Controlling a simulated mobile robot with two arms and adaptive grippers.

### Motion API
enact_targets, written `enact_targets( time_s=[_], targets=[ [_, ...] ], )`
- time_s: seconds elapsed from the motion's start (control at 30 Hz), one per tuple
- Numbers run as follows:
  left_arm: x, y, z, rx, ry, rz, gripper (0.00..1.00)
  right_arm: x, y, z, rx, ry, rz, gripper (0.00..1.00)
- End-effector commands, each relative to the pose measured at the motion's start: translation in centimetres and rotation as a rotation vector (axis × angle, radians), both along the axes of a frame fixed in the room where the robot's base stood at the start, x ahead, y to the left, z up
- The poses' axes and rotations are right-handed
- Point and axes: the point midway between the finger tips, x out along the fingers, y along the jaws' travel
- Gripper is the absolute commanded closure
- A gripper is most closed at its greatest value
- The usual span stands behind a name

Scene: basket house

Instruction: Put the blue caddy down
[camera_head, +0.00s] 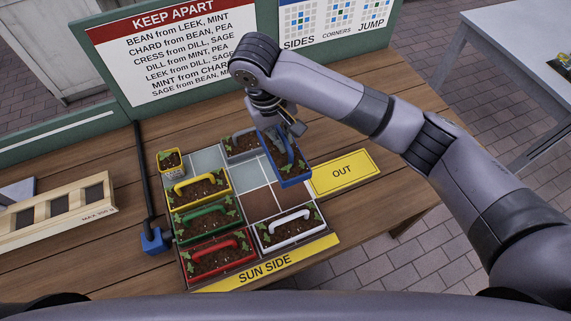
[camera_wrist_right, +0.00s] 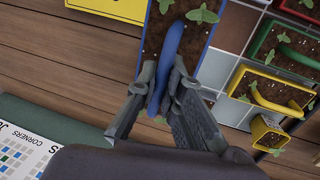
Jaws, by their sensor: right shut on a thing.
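My right gripper (camera_head: 285,135) is shut on the handle of the blue caddy (camera_head: 297,181), which holds soil and seedlings. In the right wrist view the fingers (camera_wrist_right: 163,85) close around the blue handle, and the caddy (camera_wrist_right: 207,40) hangs in front of them. The caddy shows over the right edge of the tiled tray, beside the yellow OUT card (camera_head: 342,172). I cannot tell how high it is above the surface. Bare tray tiles show, one pale (camera_head: 246,178) and one brown (camera_head: 264,203). My left gripper is not in view.
On the tray stand a yellow caddy (camera_head: 199,189), a green caddy (camera_head: 207,226), a red caddy (camera_head: 217,257), a white caddy (camera_head: 290,229) and a grey caddy (camera_head: 240,146). A small yellow pot (camera_head: 170,163) is at its back left. A rules board (camera_head: 165,50) stands behind.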

Motion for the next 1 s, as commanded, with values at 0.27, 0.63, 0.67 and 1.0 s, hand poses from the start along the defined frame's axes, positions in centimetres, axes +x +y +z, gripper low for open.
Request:
enact_targets(
  time_s=[0.27, 0.63, 0.67, 1.0],
  targets=[
    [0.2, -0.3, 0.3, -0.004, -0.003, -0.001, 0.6, 0.0, -0.1, -5.9, -0.002, 0.0, -0.001, 1.0],
    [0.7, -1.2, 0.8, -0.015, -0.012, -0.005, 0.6, 0.0, -0.1, -10.2, -0.001, 0.0, -0.001, 1.0],
    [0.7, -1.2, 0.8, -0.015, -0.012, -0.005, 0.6, 0.0, -0.1, -10.6, -0.002, 0.0, -0.001, 1.0],
    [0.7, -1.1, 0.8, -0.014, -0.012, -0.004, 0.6, 0.1, -0.1, -11.2, 0.0, -0.002, 0.0, 1.0]
  ],
)
